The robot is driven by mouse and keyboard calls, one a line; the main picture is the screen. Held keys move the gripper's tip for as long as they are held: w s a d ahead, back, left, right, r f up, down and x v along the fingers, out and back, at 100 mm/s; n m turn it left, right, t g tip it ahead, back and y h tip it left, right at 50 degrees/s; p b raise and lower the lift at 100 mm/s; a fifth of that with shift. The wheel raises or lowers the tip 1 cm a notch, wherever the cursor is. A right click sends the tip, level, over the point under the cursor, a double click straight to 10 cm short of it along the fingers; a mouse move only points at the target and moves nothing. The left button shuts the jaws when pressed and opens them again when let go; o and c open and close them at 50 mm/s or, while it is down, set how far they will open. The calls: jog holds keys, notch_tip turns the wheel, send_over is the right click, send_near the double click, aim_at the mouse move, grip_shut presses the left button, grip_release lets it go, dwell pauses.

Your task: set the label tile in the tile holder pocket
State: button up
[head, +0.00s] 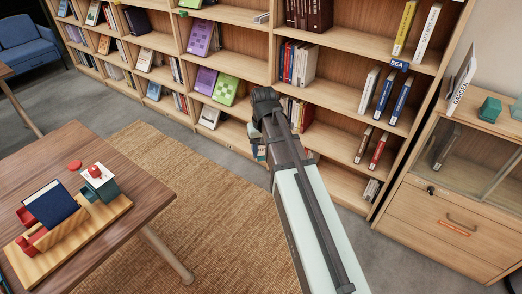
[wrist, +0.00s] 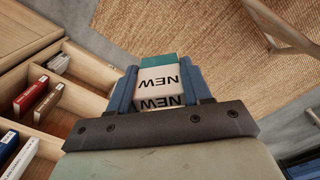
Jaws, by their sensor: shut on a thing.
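My gripper (wrist: 160,76) is shut on the label tile (wrist: 158,78) in the wrist view. The tile is a white block with a teal band along its far edge. It reads "NEW" upside down on two faces, between the two blue fingers. I cannot pick out the tile holder pocket for certain. A blue "SEA" label (head: 399,65) sits on a shelf edge at the right.
The bookcase (head: 340,95) holds several books. A wooden table (head: 143,180) at the left carries a board (head: 108,215) with a dark blue book (head: 50,204). The woven rug (head: 200,205) is clear.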

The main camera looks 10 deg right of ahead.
jog(key=s+a+r+n, duration=0.1)
jog(key=a+n, duration=0.7)
jog(key=a, duration=1.2)
jog(key=s+a+r+n, duration=0.2)
jog(key=a+n, duration=0.7)
jog(key=a, duration=1.1)
jog(key=s+a+r+n, duration=0.2)
jog(key=a+n, duration=0.7)
jog(key=a, duration=1)
jog(key=shift+a+r, duration=0.4)
jog(key=shift+r, duration=0.55)
jog(key=shift+f, duration=0.15)
jog(key=shift+f, duration=1.8)
